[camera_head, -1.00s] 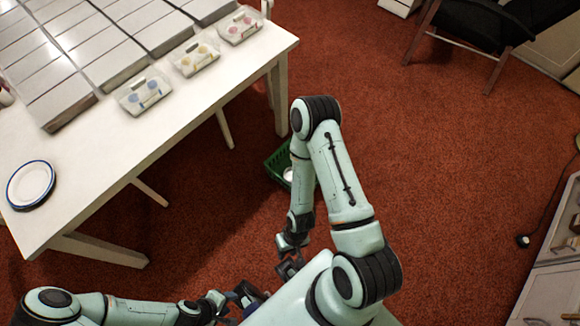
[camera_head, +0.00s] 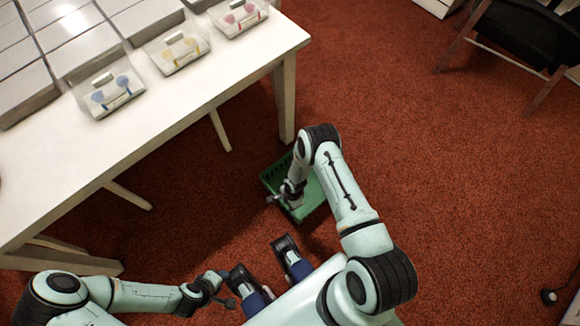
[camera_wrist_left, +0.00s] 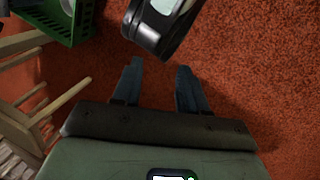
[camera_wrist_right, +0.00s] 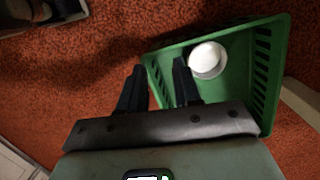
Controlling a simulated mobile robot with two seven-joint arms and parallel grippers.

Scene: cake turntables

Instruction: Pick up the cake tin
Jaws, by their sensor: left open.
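The cake tin appears to be the small round white object (camera_wrist_right: 207,58) inside the green crate (camera_wrist_right: 215,30) in the right wrist view. In the head view the crate (camera_head: 316,198) is on the red floor, and my right arm hides most of its inside. My right gripper (camera_wrist_right: 158,82) is open and empty, with its fingers pointing down near the crate's side wall, one on the crate side and one outside. The tin is to the right of the fingers, apart from them. My left gripper (camera_wrist_left: 160,82) is open and empty above the floor, away from the crate.
A white table (camera_head: 165,120) at the left bears several grey boxes (camera_head: 85,40) and clear packs, one with blue items (camera_head: 108,93). Its leg (camera_head: 287,100) stands beside the crate. A black chair (camera_head: 520,35) is at the upper right. Carpet right of the crate is clear.

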